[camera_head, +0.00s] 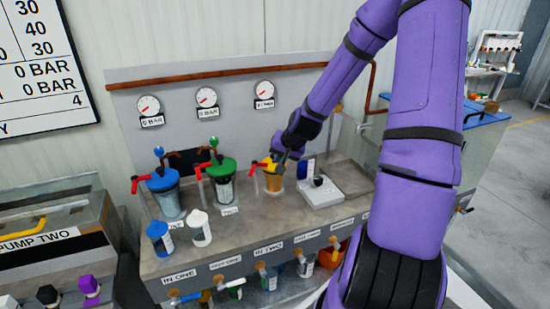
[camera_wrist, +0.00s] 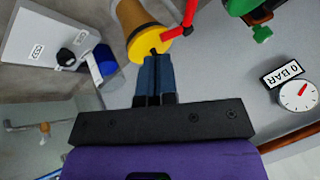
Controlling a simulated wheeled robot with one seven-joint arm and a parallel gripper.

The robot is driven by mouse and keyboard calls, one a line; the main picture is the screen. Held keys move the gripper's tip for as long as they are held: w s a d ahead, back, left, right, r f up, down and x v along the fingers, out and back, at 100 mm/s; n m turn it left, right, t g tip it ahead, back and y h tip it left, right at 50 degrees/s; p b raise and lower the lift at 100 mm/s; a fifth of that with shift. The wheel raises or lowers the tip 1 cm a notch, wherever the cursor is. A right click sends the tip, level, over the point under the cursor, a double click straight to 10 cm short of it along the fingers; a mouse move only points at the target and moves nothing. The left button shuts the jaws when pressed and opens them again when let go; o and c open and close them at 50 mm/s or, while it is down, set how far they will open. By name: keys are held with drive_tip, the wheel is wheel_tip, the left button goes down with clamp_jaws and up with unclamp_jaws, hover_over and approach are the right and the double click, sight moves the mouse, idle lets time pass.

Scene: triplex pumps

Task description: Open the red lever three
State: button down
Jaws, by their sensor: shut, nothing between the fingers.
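The yellow-topped pump (camera_head: 273,182) stands third in the row, right of the blue and green ones. Its red lever (camera_head: 261,165) sticks out to the left of its cap. In the wrist view the yellow cap (camera_wrist: 143,46) is just beyond my fingertips, and the red lever (camera_wrist: 187,20) is to their upper right, apart from them. My gripper (camera_wrist: 154,57) is shut with nothing held. In the head view my gripper (camera_head: 279,158) is at the top of the yellow cap and partly covers it. I cannot tell whether the fingertips touch the cap.
The green pump (camera_head: 222,178) and blue pump (camera_head: 164,190) stand to the left with their own red levers. A white control box (camera_head: 321,192) with a black knob sits close on the right. Blue and white bottles (camera_head: 200,230) stand in front. Gauges (camera_head: 265,92) hang behind.

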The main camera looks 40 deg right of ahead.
sight(251, 172)
drive_tip(key=w+a+f, duration=0.3)
drive_tip(key=w+f, duration=0.4)
drive_tip(key=shift+f, duration=0.25)
drive_tip(key=shift+w+a, duration=0.15)
idle(0.4)
drive_tip(key=shift+w+a+m+h, duration=0.25)
drive_tip(key=shift+m+h, duration=0.2)
drive_tip(key=shift+m, duration=0.3)
drive_tip(key=shift+w+a+m+h, duration=0.15)
drive_tip(key=shift+a+m+h, duration=0.25)
drive_tip(key=shift+m, duration=0.3)
drive_tip(key=shift+w+a+m+h, duration=0.25)
drive_tip(key=shift+m+h, duration=0.2)
drive_tip(key=shift+m, duration=0.3)
drive_tip(key=shift+w+a, duration=0.1)
drive_tip(key=shift+a, duration=0.05)
drive_tip(key=shift+w+a, duration=0.15)
